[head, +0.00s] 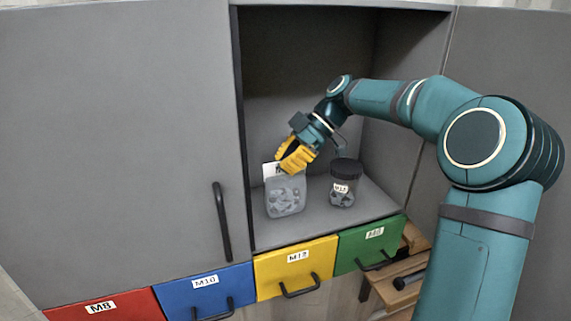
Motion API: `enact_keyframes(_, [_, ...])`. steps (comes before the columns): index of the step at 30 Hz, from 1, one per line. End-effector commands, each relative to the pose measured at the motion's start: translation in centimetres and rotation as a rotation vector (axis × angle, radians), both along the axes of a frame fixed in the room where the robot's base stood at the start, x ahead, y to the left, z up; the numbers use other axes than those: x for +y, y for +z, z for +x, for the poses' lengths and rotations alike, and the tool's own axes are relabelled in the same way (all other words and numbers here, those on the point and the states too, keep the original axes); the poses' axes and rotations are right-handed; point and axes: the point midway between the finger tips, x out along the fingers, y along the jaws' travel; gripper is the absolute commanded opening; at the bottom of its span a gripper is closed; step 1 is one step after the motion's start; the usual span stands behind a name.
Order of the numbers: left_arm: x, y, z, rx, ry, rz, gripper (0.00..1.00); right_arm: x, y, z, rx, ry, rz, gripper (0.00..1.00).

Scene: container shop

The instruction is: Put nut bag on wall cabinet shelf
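The nut bag (285,196) is a clear bag with grey nuts inside and a white label at its top. It is upright inside the open wall cabinet, with its bottom at or just above the shelf (325,222). My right gripper (292,163) reaches in from the right, and its yellow fingers are shut on the bag's top edge. The fingers hide part of that edge and of the label. Whether the shelf bears the bag's weight is hard to tell. My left gripper is not in view.
A dark-lidded jar (342,186) of parts stands on the shelf right of the bag. A closed grey door (120,140) is at left. Red (110,307), blue (204,291), yellow (294,267) and green (368,243) bins sit below. Wooden boards (401,281) are at lower right.

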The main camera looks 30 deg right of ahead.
Motion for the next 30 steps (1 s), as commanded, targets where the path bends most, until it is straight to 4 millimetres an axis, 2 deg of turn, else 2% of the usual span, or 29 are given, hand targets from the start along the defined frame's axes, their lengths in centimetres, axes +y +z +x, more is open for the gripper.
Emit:
enact_keyframes(11, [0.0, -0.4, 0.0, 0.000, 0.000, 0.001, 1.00, 0.0, -0.4, 0.0, -0.003, 0.000, -0.001, 0.00])
enact_keyframes(14, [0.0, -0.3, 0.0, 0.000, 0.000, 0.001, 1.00, 0.0, -0.3, 0.0, -0.001, 0.000, 0.000, 0.32])
enact_keyframes(15, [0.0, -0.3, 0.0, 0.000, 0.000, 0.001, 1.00, 0.0, -0.3, 0.0, -0.001, 0.000, 0.000, 0.34])
enact_keyframes(26, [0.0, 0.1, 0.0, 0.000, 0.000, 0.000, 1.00, 0.0, 0.0, 0.0, -0.001, 0.000, 0.000, 0.34])
enact_keyframes(30, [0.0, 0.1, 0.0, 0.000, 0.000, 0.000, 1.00, -1.2, 1.2, -0.2, -0.004, -0.003, -0.002, 0.34])
